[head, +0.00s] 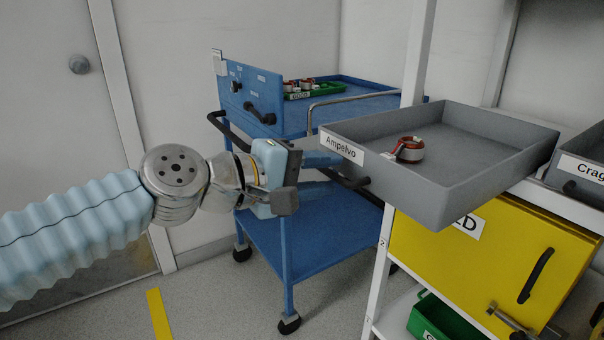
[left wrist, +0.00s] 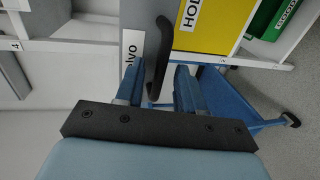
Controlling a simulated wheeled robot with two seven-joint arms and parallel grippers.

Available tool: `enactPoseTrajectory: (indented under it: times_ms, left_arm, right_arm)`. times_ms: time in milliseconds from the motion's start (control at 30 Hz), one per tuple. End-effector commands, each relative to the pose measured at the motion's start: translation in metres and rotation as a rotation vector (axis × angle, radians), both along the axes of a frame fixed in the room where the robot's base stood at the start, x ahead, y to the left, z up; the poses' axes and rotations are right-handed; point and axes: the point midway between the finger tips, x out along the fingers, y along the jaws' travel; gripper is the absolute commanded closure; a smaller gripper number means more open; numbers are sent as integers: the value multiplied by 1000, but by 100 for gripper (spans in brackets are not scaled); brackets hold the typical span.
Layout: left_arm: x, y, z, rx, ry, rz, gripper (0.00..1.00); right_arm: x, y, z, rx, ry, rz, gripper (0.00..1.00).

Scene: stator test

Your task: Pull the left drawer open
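The left drawer (head: 455,185) is a grey open-top tray labelled "Ampelvo" (head: 342,147) at the right of the head view. A round copper-coloured stator (head: 410,149) lies in it near the front. Its dark handle (head: 352,183) sticks out of the front face; the handle also shows in the left wrist view (left wrist: 160,55). My left gripper (head: 332,173) is at the handle, with one finger on each side of it. In the left wrist view the fingers (left wrist: 160,85) stand apart, with small gaps showing beside the handle. My right gripper is not in view.
A second grey drawer (head: 582,180) labelled "Crag…" sits at the right edge. Below is a yellow cabinet (head: 480,265) with a black handle and a green bin (head: 435,320). A blue trolley (head: 290,240) stands close behind my left gripper.

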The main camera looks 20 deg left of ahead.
Motion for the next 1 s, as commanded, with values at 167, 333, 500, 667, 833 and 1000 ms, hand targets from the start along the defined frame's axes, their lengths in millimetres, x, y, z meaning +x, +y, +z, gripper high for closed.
enactPoseTrajectory:
  times_ms: [167,333,500,667,833,1000]
  left_arm:
    - [-22,17,7,-1,-4,5,62]
    - [-56,42,16,-2,-5,7,62]
    - [-85,63,23,0,-4,5,62]
    - [-102,74,27,0,-1,2,62]
    - [-107,78,28,1,1,1,62]
    - [-107,78,28,1,1,1,62]
  right_arm:
    - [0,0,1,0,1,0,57]
    - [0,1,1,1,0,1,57]
    - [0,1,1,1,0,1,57]
    - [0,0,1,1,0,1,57]
    - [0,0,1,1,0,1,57]
    - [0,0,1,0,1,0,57]
